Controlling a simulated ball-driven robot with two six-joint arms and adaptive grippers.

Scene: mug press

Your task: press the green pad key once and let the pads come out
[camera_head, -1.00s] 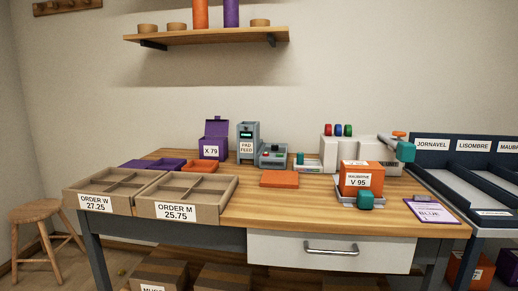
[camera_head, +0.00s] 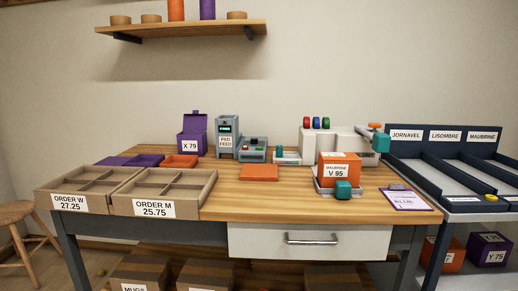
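The grey pad feed (camera_head: 227,140) stands upright at the back of the wooden table, with a small lit display and a "PAD FEED" label. Just right of it is a low grey key box (camera_head: 252,149) with small coloured keys on top. A green patch shows on its top, but the keys are too small to tell apart surely. I see no loose pads at the feed. Neither of my grippers is in view, and nothing touches the feed or the key box.
An orange box (camera_head: 338,172) marked V 95 sits on a holder with a teal block (camera_head: 343,190). A white press machine (camera_head: 322,140) is behind it. Cardboard order trays (camera_head: 165,190) fill the front left. An orange flat piece (camera_head: 258,172) lies mid-table; bare wood surrounds it.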

